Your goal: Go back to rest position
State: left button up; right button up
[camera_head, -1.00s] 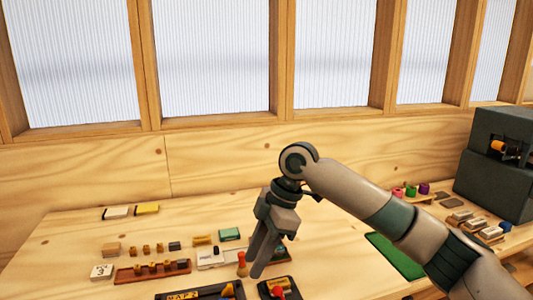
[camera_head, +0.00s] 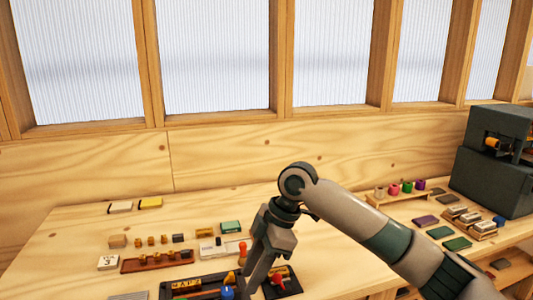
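My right gripper (camera_head: 254,279) hangs from my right arm, which comes in from the lower right. It points down over the front middle of the table (camera_head: 75,245). Its fingers overlap from this side, so I cannot tell whether they are open or shut. No held object shows at it. The fingers are in front of a dark tray (camera_head: 291,287) with a red-knobbed tool, and beside an orange-red peg-shaped piece (camera_head: 242,254). My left gripper is not in view.
A long dark tray with yellow letters (camera_head: 187,284) lies left of the gripper. Small blocks and a brown rack (camera_head: 157,261) are farther left. Coloured rolls stand on a wooden rack (camera_head: 400,198) at right, near a dark machine (camera_head: 490,180).

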jog(key=s+d+f+m+t+y, duration=0.15)
jog(key=s+f+m, duration=0.25)
jog(key=s+f, duration=0.5)
jog(key=s+d+f+m+t+y, duration=0.15)
jog(key=s+f+m, duration=0.3)
jog(key=f, duration=0.95)
jog(key=s+d+f+m+t+h, duration=0.1)
jog(key=s+d+f+m+h, duration=0.35)
jog(key=s+d, duration=0.6)
jog(key=s+d+f+m+t+h, duration=0.1)
jog(key=s+d+f+m+h, duration=0.35)
jog(key=s+d, duration=0.65)
notch_tip(320, 180, down, 25)
jog(key=w+m+y, duration=0.1)
jog(key=w+y, duration=0.1)
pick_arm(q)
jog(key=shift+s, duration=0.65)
pick_arm(e)
jog(key=s+d+f, duration=0.1)
jog(key=s+f, duration=0.6)
jog(key=f, duration=0.2)
jog(key=s+f+g, duration=0.1)
jog(key=s+f, duration=0.6)
jog(key=f, duration=0.3)
jog(key=shift+s+d, duration=0.15)
jog(key=shift+d, duration=0.2)
